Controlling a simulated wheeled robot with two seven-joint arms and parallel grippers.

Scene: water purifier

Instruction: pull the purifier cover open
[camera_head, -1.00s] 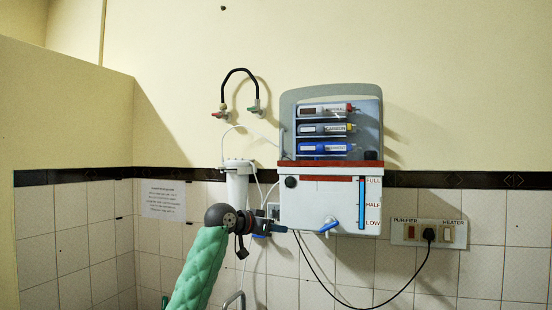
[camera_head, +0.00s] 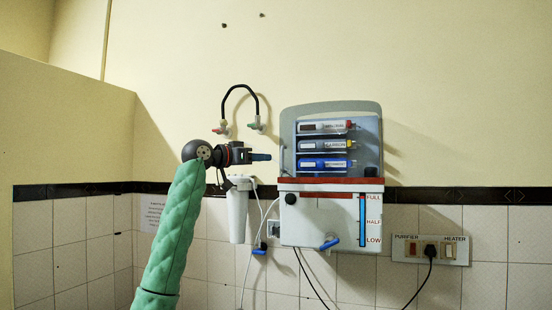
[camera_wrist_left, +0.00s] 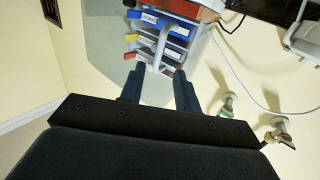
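The water purifier hangs on the wall, with a grey translucent upper cover (camera_head: 290,135) over several stacked filter cartridges (camera_head: 325,145) and a white tank (camera_head: 325,225) below. The cover looks closed. My left gripper (camera_head: 268,157) is at the left side of the cover, at about the height of the lowest cartridge. In the left wrist view, its two dark blue fingers (camera_wrist_left: 157,78) are spread apart with nothing clearly gripped between them. A pale curved handle (camera_wrist_left: 168,25) and the cartridges show just beyond the fingertips. My right gripper is not in view.
A black pipe (camera_head: 240,92) with red and green taps is on the wall above my left gripper. A white filter canister (camera_head: 237,212) hangs below it. A socket panel (camera_head: 430,249) with a cable is at the right.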

